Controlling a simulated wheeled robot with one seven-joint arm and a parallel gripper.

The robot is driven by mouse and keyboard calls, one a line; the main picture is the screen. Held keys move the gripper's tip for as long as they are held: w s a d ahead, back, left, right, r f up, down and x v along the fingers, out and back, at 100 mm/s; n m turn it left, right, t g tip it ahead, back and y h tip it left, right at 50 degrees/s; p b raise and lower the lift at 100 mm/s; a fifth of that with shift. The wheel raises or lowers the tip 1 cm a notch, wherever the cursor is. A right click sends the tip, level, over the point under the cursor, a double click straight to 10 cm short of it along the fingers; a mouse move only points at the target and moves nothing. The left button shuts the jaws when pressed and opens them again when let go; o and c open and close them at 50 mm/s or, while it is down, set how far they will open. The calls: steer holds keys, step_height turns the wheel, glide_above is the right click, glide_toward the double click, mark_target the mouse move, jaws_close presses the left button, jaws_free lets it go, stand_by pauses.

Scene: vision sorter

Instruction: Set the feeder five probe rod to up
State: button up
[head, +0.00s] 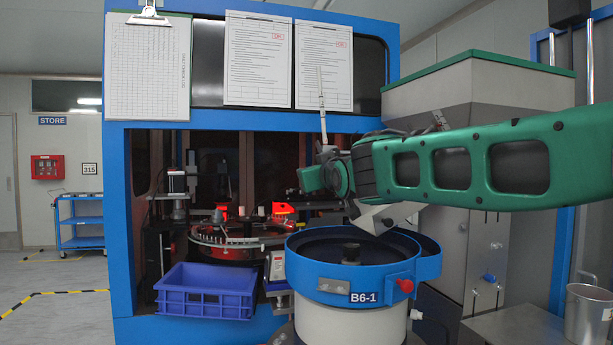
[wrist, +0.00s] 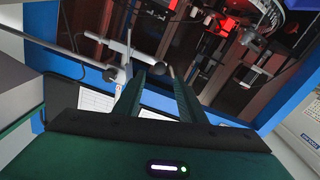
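In the head view a thin pale rod (head: 322,100) stands nearly upright in front of the papers, just above my gripper (head: 318,180). I cannot tell which is the feeder five probe rod. Contact with the ball cannot be made out.
A blue bowl feeder (head: 350,284) labelled B6-1 stands below my arm. A blue crate (head: 205,306) is to its left. A blue-framed machine (head: 250,121) with a round track (head: 235,243) stands behind. A grey hopper (head: 470,90) is behind my arm at right.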

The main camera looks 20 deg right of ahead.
steer(key=s, duration=0.6)
steer(key=shift+s+a, duration=0.25)
steer(key=shift+a, duration=0.05)
